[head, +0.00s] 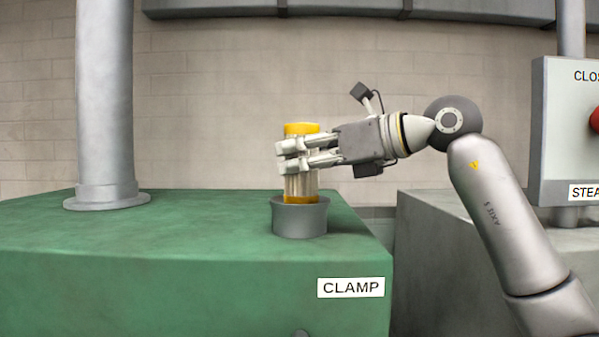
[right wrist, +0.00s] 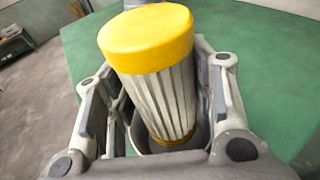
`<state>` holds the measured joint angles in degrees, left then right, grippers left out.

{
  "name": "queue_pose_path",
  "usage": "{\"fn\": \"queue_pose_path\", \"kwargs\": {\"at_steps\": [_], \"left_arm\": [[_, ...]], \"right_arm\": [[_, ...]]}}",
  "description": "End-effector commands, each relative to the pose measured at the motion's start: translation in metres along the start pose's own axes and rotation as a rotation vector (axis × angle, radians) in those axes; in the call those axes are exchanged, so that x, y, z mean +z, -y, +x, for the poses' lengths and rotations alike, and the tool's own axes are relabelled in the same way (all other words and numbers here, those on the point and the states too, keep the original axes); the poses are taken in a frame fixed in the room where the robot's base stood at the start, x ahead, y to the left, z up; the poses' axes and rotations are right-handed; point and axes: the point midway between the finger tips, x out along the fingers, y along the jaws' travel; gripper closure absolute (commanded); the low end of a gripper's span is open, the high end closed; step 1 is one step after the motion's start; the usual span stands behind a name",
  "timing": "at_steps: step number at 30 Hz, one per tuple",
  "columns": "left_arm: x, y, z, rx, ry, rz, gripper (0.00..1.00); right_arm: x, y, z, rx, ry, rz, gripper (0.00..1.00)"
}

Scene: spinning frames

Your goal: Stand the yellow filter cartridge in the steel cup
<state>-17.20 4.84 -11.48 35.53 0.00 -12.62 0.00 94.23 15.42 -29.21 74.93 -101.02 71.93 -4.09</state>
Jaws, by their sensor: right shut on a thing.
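The yellow filter cartridge (head: 302,186) has yellow end caps and a pale pleated body. It stands about upright in the head view, with its lower end at the mouth of the steel cup (head: 300,220). The cup's rim hides the very bottom, so I cannot tell how deep it sits. My right gripper (head: 282,157) comes in from the right and is shut on the cartridge's middle. In the right wrist view the cartridge (right wrist: 165,95) is between the fingers, with the dark cup around its lower end. My left gripper is not in view.
The cup stands on a green block (head: 150,240) with a CLAMP label (head: 351,288). A grey post (head: 104,100) rises at the left of the block. A grey block (head: 440,230) and a control box (head: 565,130) stand at the right. The green top between post and cup is clear.

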Motion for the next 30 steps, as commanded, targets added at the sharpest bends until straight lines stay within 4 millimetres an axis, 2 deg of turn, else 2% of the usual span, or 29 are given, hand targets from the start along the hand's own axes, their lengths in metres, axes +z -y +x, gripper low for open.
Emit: {"fn": "queue_pose_path", "kwargs": {"at_steps": [4,13,28,29,30], "left_arm": [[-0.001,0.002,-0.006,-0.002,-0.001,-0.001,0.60],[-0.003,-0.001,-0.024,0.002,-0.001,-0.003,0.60],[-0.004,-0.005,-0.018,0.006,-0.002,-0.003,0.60],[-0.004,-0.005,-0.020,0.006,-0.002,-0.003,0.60],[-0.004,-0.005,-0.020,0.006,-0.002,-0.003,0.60]], "right_arm": [[-0.007,-0.001,0.009,0.003,0.000,0.002,0.78],[-0.031,0.000,0.012,0.000,0.001,0.001,0.78],[-0.041,-0.001,0.014,0.000,0.001,0.000,0.78],[-0.040,-0.001,0.014,0.000,0.000,0.000,0.46],[-0.040,-0.001,0.014,0.000,0.000,0.000,0.41]]}}
